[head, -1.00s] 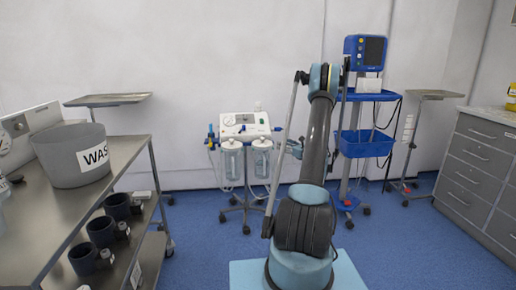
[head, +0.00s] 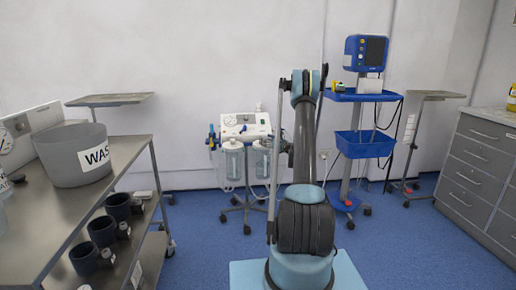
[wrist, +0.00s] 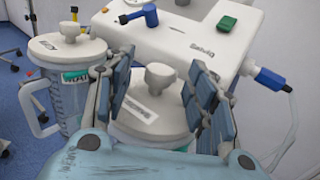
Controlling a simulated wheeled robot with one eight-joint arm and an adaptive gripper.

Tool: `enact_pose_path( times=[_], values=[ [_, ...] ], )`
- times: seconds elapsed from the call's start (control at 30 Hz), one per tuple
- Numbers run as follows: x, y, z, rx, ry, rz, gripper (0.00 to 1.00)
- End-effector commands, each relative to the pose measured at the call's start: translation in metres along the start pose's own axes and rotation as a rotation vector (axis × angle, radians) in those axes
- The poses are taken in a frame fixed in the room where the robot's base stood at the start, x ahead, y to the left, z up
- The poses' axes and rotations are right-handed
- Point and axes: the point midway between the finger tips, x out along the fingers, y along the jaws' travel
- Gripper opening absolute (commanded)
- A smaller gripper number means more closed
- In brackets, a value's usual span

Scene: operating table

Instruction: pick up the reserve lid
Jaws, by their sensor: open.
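In the wrist view, a white round lid (wrist: 150,120) with a raised knob lies between the fingers of my gripper (wrist: 160,72). Its label is too blurred to read, so I cannot confirm it is the reserve lid. The fingers are open, one on each side of the lid; I cannot tell whether they touch it. A similar white lid (wrist: 68,48) sits on a clear jar to the left. In the head view, the jars (head: 233,162) hang on the suction unit (head: 245,126), and my arm hides most of my gripper.
The suction unit's white body (wrist: 188,38) stands close behind the lid, with a blue connector (wrist: 273,82) and hose at right. A blue cart (head: 365,145) with a monitor stands to the right. A steel table (head: 110,165) with a waste bin (head: 72,160) is at left.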

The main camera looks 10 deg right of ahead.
Motion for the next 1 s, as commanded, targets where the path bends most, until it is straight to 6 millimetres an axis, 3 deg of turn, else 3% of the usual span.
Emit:
enact_pose_path(
  times=[0.2,0.47,0.7,1.0],
  values=[
    [0.029,0.000,-0.001,0.000,0.000,0.001,0.51],
    [0.031,-0.001,-0.001,0.000,0.000,-0.001,0.51],
    [0.031,-0.001,-0.001,0.000,0.000,-0.002,0.00],
    [0.031,-0.001,0.000,0.000,0.000,-0.002,0.00]
  ],
)
